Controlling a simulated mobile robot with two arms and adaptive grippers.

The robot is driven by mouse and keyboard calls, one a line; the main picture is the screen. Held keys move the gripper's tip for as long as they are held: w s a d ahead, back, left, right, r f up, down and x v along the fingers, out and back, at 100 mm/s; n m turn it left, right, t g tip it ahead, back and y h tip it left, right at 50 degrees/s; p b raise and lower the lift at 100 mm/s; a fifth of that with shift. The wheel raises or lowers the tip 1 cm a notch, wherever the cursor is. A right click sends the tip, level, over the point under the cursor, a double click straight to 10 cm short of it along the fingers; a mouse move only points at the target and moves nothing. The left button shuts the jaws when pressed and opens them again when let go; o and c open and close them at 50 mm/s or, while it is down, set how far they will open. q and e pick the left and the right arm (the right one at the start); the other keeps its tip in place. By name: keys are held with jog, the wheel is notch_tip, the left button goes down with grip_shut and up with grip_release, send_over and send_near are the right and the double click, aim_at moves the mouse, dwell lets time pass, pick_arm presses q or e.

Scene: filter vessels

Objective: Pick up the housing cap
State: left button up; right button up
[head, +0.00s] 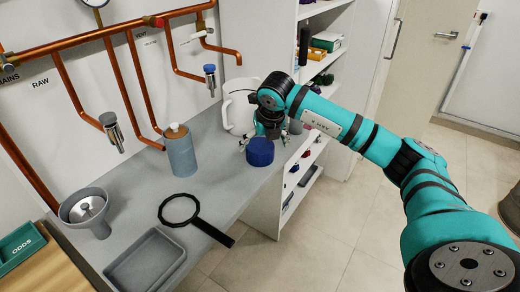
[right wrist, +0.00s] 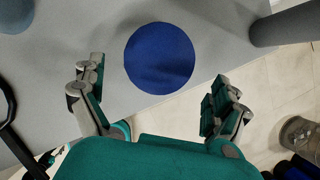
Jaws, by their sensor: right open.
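The housing cap appears to be the round dark blue piece (head: 260,152) standing on the grey counter near its right end. It also shows as a flat blue disc (right wrist: 160,58) in the right wrist view. My left gripper is not in view.
A white jug (head: 238,112) stands behind the cap, close to my right arm. A blue-grey bottle (head: 180,152), a black ring with a handle (head: 188,212), a grey tray (head: 147,262) and a funnel-shaped vessel (head: 86,208) stand left. The counter's front edge is near the cap.

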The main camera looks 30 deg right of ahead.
aim_at(261, 147)
jog(key=shift+w+f, duration=0.35)
jog(key=shift+f, duration=0.3)
jog(key=p+x, duration=0.1)
jog(key=x, duration=0.2)
jog(key=shift+w+f, duration=0.2)
jog(key=shift+f, duration=0.2)
jog(key=c, duration=0.8)
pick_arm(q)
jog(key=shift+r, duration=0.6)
pick_arm(e)
jog(key=shift+c, duration=1.2)
jog(key=shift+r, duration=0.1)
